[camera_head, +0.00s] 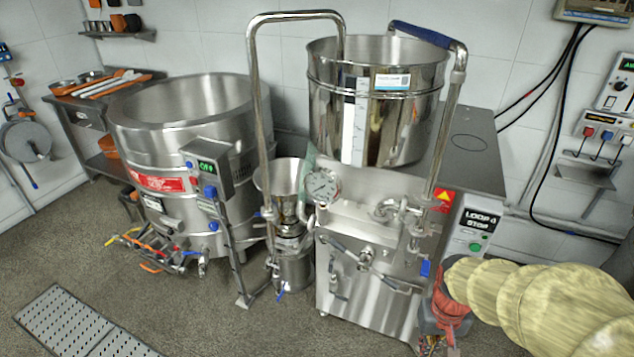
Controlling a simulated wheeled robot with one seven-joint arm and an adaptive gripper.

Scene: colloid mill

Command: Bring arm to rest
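My arm, in a ribbed pale yellow cover, reaches in from the right edge at the lower right. At its end is my gripper (440,338), dark grey and red, pointing down in front of the right side of the steel mill (365,285). The fingers are small and partly hidden at the bottom of the picture, so I cannot tell whether they are open or shut. I see nothing clearly held.
A large steel vat (170,120) with a control box (208,168) stands at the left. A steel hopper (380,110) tops the mill, with a tall pipe (252,110) beside it. A floor grate (75,325) lies lower left. Open floor shows at the front left.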

